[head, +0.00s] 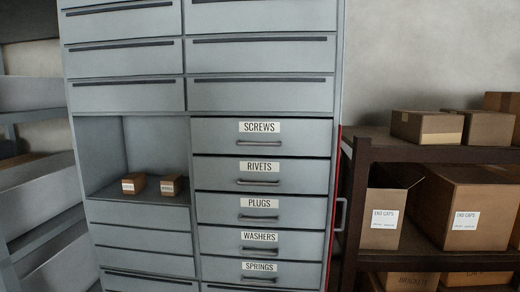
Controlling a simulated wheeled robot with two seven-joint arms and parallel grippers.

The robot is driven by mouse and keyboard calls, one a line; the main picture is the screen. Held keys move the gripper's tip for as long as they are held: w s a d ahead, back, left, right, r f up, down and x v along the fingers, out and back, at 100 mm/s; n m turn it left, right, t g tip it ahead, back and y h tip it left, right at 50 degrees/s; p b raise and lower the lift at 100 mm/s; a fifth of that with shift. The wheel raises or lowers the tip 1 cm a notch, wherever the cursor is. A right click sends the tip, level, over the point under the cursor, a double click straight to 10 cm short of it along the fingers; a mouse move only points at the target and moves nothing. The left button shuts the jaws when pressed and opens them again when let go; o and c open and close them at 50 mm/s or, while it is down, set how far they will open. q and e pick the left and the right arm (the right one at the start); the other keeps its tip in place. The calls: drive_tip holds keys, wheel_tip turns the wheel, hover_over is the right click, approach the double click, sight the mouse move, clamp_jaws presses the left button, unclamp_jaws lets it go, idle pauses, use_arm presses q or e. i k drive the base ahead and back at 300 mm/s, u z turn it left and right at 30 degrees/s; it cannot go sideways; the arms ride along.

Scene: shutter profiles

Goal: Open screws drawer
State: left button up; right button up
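The screws drawer (220,131) is in the right column of a grey cabinet in the head view. It carries a white label (259,127) reading SCREWS and a dark bar handle (260,143). Its front looks flush with the drawers around it, so it appears closed. Neither of my grippers shows in the head view.
Below it are the rivets (220,169), plugs (220,206), washers (220,240) and springs (222,269) drawers. An open cubby at left holds two small brown boxes (133,184) (173,185). A dark shelf (400,152) with cardboard boxes (461,207) stands to the right.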

sight(263, 136)
drive_tip(key=z, duration=0.8)
drive_tip(key=k, duration=0.15)
drive_tip(key=u, duration=2.05)
drive_tip(key=i, duration=0.75)
drive_tip(key=z, duration=0.35)
drive_tip(key=i, duration=0.75)
drive_tip(key=z, duration=0.8)
